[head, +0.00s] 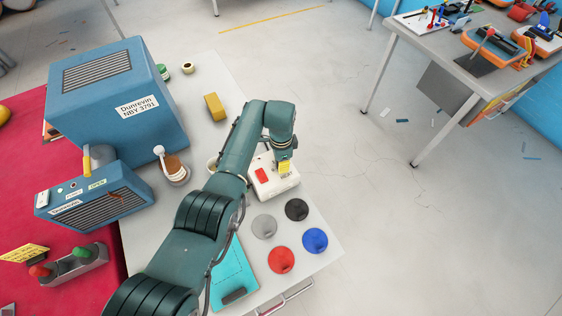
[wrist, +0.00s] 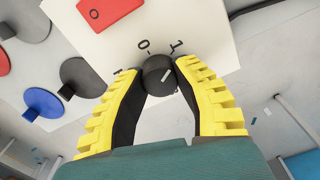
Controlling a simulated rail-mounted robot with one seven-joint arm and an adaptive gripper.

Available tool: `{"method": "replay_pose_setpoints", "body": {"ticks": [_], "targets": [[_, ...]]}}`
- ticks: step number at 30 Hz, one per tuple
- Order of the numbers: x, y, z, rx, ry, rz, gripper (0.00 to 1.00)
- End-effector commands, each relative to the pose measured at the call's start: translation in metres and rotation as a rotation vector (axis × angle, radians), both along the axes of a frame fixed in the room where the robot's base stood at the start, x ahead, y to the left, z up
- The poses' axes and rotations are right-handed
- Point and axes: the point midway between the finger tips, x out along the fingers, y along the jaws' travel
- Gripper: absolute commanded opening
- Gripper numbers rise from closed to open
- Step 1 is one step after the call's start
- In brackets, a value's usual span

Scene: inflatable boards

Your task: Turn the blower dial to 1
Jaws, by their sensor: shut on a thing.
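The dial (wrist: 158,76) is a dark round knob on a white panel (wrist: 195,18), which in the head view is the white box (head: 264,189) with a red button. My gripper (wrist: 157,72) has yellow fingers with dark inner pads, shut on the dial from both sides. The dial's white mark points to the upper right, roughly toward the side of the 1. A 0 and a 1 are printed beyond the dial; another mark at left is partly hidden by a finger. In the head view my gripper (head: 284,168) is at the box and hides the dial.
The red button (wrist: 104,12) is beside the dial. Grey (head: 264,226), black (head: 297,209), blue (head: 315,240) and red (head: 281,260) round pieces lie near the box. A yellow block (head: 215,107) and a large blue machine (head: 120,85) stand farther back.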

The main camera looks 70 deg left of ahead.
Motion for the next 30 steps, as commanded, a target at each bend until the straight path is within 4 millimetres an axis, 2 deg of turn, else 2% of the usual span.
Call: {"method": "replay_pose_setpoints", "body": {"ticks": [15, 16, 20, 21, 30], "targets": [[-0.0013, -0.0014, -0.0041, -0.003, 0.003, -0.02, 0.0], [-0.0013, -0.0014, -0.0041, -0.003, 0.003, -0.02, 0.35], [-0.001, -0.0011, -0.0031, -0.003, 0.003, -0.02, 0.6], [-0.0008, -0.0009, -0.0027, -0.002, 0.002, -0.02, 0.63], [-0.0001, -0.0001, 0.001, 0.0, 0.0, -0.02, 0.63]]}}
